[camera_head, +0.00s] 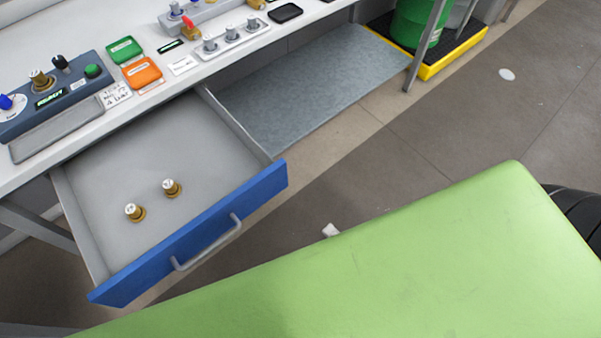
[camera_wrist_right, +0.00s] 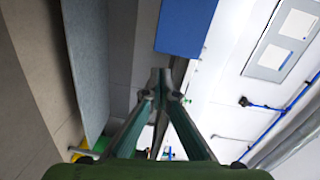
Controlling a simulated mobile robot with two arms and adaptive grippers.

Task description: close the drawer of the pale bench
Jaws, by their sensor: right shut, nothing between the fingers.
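The pale bench (camera_head: 75,157) runs along the upper left in the head view. Its drawer (camera_head: 185,160) is pulled far out, with a grey interior and a blue front (camera_head: 262,188). A grey bar handle (camera_head: 207,246) is on that front. Two brass-coloured knobs (camera_head: 171,187) stand in the drawer. My right gripper (camera_wrist_right: 162,80) is shut and empty in the wrist view. A blue panel, seemingly the drawer front (camera_wrist_right: 186,26), shows just beyond its fingertips; I cannot tell whether they touch. In the head view my green arm part hides most of this gripper. My left gripper is out of view.
The bench top holds a control box (camera_head: 60,95), an orange box (camera_head: 142,72), a green box (camera_head: 124,50) and other small parts. A grey-blue mat (camera_head: 310,90) lies beneath the bench. A green drum (camera_head: 413,22) stands on a yellow-edged tray (camera_head: 455,63).

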